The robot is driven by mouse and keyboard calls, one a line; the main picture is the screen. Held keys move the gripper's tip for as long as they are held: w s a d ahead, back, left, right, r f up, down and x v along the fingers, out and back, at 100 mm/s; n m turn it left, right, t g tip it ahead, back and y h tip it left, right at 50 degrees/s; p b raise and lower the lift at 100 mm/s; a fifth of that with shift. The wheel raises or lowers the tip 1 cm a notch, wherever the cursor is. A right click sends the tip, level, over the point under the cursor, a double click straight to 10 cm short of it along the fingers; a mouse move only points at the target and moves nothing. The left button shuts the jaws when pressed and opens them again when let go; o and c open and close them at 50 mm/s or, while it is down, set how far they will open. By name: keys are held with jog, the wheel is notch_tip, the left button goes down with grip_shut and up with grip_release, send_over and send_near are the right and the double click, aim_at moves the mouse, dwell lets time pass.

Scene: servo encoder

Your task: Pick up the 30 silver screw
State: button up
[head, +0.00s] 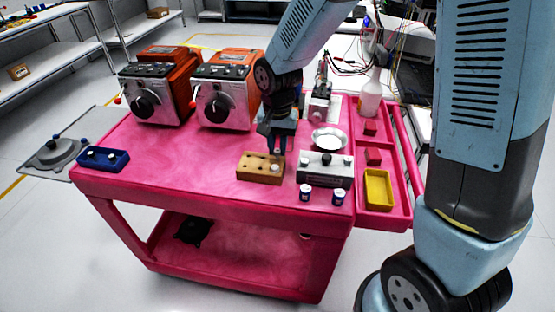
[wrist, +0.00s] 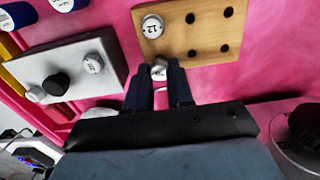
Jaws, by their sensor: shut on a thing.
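My gripper (head: 277,148) is just above the back edge of the wooden block, pointing down. In the wrist view its two dark fingers (wrist: 166,82) are shut on a silver screw (wrist: 158,72). The number on its head is too small to read. The tan wooden block (wrist: 187,40) has several dark holes, and a silver screw marked 12 (wrist: 152,26) stands in its corner. The block also shows in the head view (head: 246,168). A silver screw that seems marked 20 (wrist: 93,63) stands on the grey-white block (wrist: 60,70), apart from my fingers.
The grey-white block (head: 325,180) stands right of the wooden block. Two blue-and-white weights (head: 305,192) are in front of it, and a metal bowl (head: 327,139) is behind. A yellow tray (head: 379,189) lies at the right. Two orange machines (head: 225,95) stand at back left.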

aim_at(278, 151)
jog(key=shift+r, duration=2.7)
